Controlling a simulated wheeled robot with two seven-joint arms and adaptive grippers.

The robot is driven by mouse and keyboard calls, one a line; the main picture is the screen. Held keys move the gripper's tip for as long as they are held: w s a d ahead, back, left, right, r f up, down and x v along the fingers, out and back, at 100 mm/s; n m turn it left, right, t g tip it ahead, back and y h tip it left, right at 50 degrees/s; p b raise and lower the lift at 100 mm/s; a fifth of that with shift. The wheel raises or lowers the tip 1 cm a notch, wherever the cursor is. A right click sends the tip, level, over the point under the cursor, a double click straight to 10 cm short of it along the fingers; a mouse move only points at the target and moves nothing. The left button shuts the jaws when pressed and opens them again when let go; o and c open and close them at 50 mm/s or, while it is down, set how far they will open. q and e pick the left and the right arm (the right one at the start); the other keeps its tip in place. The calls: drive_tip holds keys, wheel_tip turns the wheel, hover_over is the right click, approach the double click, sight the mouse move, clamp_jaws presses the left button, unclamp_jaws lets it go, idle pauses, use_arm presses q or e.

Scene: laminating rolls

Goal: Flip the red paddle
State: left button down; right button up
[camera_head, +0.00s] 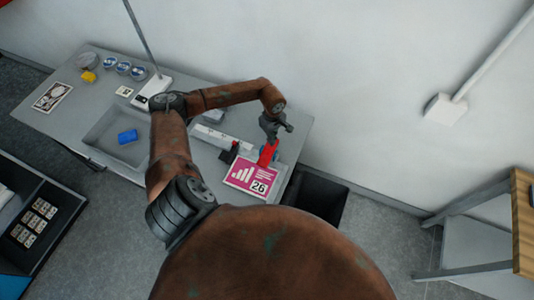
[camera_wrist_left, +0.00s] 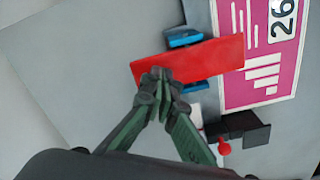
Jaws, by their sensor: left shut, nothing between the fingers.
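The red paddle (camera_head: 267,154) is on the laminating machine at the right end of the grey table. In the left wrist view the red paddle (camera_wrist_left: 205,58) lies across a blue part (camera_wrist_left: 184,37) that shows on both of its long sides. My left gripper (camera_head: 279,132) is above the paddle's far end in the head view. In the left wrist view my left gripper (camera_wrist_left: 158,76) is shut with its fingertips together, over the paddle's lower left edge and holding nothing. I cannot tell whether the fingertips touch the paddle. My right gripper is not in view.
A pink card marked 26 (camera_head: 252,178) lies beside the paddle. A black block (camera_wrist_left: 245,131) and a small red knob (camera_wrist_left: 224,146) are near the gripper. A blue block (camera_head: 127,136) sits in a sunken tray (camera_head: 104,128). A dark bin (camera_head: 318,197) stands off the table's right end.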

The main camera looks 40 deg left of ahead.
use_arm(q)
drive_tip(key=shift+f+b, duration=0.35)
drive_tip(key=shift+f, duration=0.15)
drive_tip(key=shift+r, duration=0.1)
drive_tip(key=shift+r+p, duration=0.6)
drive_tip(key=shift+r, duration=0.5)
drive_tip(key=shift+r+p, duration=0.8)
drive_tip(key=shift+r, duration=1.6)
drive_tip(key=shift+p, duration=0.3)
